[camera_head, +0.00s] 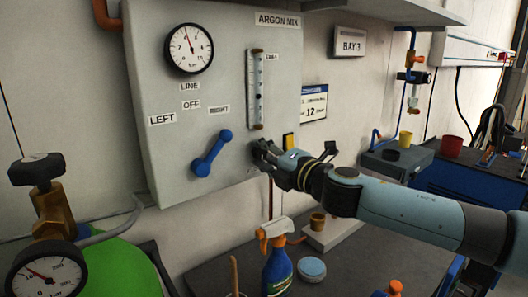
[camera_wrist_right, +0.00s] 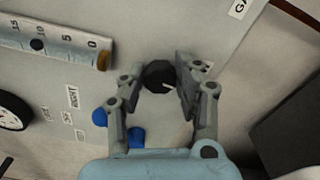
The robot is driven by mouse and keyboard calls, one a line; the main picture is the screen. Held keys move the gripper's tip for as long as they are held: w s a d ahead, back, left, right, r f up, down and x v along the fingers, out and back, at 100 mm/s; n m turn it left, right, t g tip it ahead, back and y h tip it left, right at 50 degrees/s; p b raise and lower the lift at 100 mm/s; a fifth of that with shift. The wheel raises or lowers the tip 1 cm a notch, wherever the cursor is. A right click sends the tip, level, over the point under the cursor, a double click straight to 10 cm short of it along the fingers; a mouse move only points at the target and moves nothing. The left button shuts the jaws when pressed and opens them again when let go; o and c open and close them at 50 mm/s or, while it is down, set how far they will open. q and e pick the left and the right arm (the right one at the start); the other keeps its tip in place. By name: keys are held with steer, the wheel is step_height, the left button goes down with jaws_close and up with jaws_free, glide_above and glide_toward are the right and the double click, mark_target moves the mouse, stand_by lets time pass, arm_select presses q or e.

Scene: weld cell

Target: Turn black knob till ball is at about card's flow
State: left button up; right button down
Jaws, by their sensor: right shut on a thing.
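The black knob (camera_wrist_right: 159,76) sits on the grey panel (camera_head: 225,95), with a white mark on its face. My right gripper (camera_head: 262,152) is shut on it; the wrist view shows a finger on each side. The gripper mostly hides the knob in the head view. The flow tube (camera_head: 255,88) is above the knob; in the wrist view its dark ball (camera_wrist_right: 37,44) is at about the 10 mark. The card (camera_head: 313,103) on the wall, with a blue header, reads 12. My left gripper is not in view.
A blue lever (camera_head: 211,153) on the panel points up toward the RIGHT label. A round gauge (camera_head: 189,48) is at the panel's upper left. A spray bottle (camera_head: 276,265) and a round blue tin (camera_head: 312,269) stand on the bench below. A brass valve with a black handwheel (camera_head: 37,169) stands at left.

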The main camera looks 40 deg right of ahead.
steer(key=shift+f+n, duration=0.15)
steer(key=shift+n, duration=0.15)
steer(key=c, duration=1)
jaws_free()
steer(key=shift+o, duration=0.2)
steer(key=s+a, duration=0.1)
steer(key=s, duration=1.1)
steer(key=shift+a, duration=0.2)
